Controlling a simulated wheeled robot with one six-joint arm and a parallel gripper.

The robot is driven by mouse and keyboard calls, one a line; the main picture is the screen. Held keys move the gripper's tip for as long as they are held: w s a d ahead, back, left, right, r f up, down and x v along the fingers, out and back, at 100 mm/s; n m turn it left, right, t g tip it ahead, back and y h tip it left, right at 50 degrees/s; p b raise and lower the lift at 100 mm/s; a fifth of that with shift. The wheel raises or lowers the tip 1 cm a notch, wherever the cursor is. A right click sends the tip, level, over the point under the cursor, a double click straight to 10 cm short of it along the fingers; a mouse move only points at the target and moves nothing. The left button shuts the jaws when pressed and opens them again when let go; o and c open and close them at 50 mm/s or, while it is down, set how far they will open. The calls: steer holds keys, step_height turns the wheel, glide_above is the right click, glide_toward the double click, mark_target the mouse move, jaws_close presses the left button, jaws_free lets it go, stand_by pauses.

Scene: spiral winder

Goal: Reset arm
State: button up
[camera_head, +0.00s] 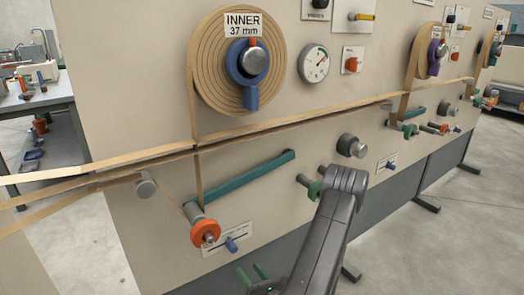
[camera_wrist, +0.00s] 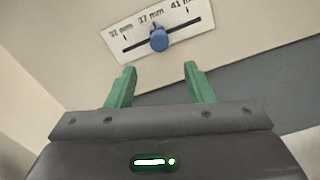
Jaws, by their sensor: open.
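My gripper (camera_head: 254,274) is low in the head view, below the panel's slider scale, with its green fingers apart and nothing between them. In the wrist view my gripper (camera_wrist: 160,85) shows two green fingertips spread open. Beyond them is a blue slider knob (camera_wrist: 159,40) on a white scale plate (camera_wrist: 190,18) marked 32, 37 and 41 mm; the knob stands near the 37 mm mark and is apart from the fingers. The same blue knob (camera_head: 231,245) shows in the head view, just above the gripper. My dark arm runs up the right of the gripper.
An orange-ended roller (camera_head: 205,232) and a teal lever (camera_head: 243,176) stand out from the panel above. Tan paper strips (camera_head: 100,177) cross the panel. A spool marked INNER 37 mm (camera_head: 210,60) and a gauge (camera_head: 313,63) are higher. A workbench (camera_head: 45,97) is at left. Open floor lies at right.

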mark_target(233, 252)
steer(key=b+x, duration=0.1)
steer(key=x, duration=1)
steer(key=shift+a, duration=0.2)
steer(key=shift+s+r, duration=0.1)
steer(key=shift+s, duration=0.1)
